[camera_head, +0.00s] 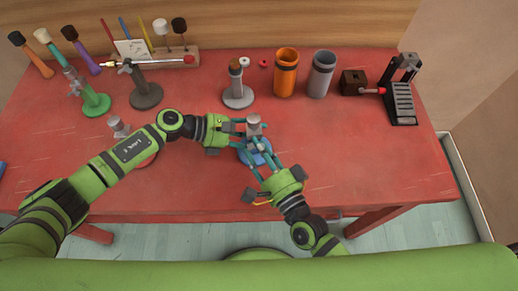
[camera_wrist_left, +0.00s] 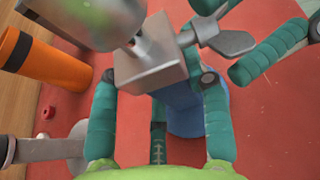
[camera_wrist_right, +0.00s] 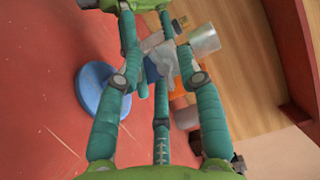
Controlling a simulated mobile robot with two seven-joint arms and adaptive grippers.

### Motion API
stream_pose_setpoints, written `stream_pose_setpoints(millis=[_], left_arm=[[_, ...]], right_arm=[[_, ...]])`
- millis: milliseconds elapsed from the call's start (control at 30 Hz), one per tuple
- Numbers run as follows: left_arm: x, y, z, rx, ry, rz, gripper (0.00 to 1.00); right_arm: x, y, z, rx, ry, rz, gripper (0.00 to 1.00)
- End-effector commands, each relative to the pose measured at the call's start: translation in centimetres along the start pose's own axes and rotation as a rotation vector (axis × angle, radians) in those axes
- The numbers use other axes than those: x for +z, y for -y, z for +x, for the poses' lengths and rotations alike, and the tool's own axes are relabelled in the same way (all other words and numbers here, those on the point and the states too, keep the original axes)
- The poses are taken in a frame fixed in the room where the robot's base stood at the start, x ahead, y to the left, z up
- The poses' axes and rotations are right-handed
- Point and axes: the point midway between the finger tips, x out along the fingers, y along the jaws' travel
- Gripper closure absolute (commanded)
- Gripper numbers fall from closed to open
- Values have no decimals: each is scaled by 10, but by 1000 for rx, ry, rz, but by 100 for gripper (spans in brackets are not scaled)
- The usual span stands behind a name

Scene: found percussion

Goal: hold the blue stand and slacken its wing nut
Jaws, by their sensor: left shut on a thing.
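The blue stand (camera_head: 257,158) stands upright near the table's front middle, with a grey clamp block (camera_wrist_left: 150,66) on its blue post (camera_wrist_left: 180,108). Its blue round base shows in the right wrist view (camera_wrist_right: 92,88). My left gripper (camera_head: 240,130) comes from the left and is shut around the stand just under the block. The grey wing nut (camera_wrist_left: 228,42) sticks out from the block's side. My right gripper (camera_head: 258,152) reaches in from the front right. Its fingers are apart on either side of the wing nut, with a visible gap in the left wrist view.
A grey stand (camera_head: 238,97), an orange cup (camera_head: 286,78) and a grey cup (camera_head: 321,78) stand behind. A green stand (camera_head: 96,104) and a dark stand (camera_head: 146,96) are at left. A black rack (camera_head: 402,102) is at right. The front right tabletop is clear.

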Motion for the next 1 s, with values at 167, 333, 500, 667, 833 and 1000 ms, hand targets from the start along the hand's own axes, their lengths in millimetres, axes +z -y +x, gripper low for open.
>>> stream_pose_setpoints(millis=[167,333,500,667,833,1000], left_arm=[[-10,3,0,-4,-17,0,98],[-10,3,0,-4,-17,0,98],[-10,3,0,-4,-17,0,98],[-10,3,0,-4,-17,0,98],[-10,3,0,-4,-17,0,98],[-9,3,0,-3,-17,0,98]], right_arm=[[0,-1,0,0,0,0,94],[0,-1,0,0,0,0,100],[0,0,0,1,0,-3,100],[1,0,0,10,0,-29,100],[1,1,0,18,1,-50,100],[1,1,0,35,0,-90,100]])
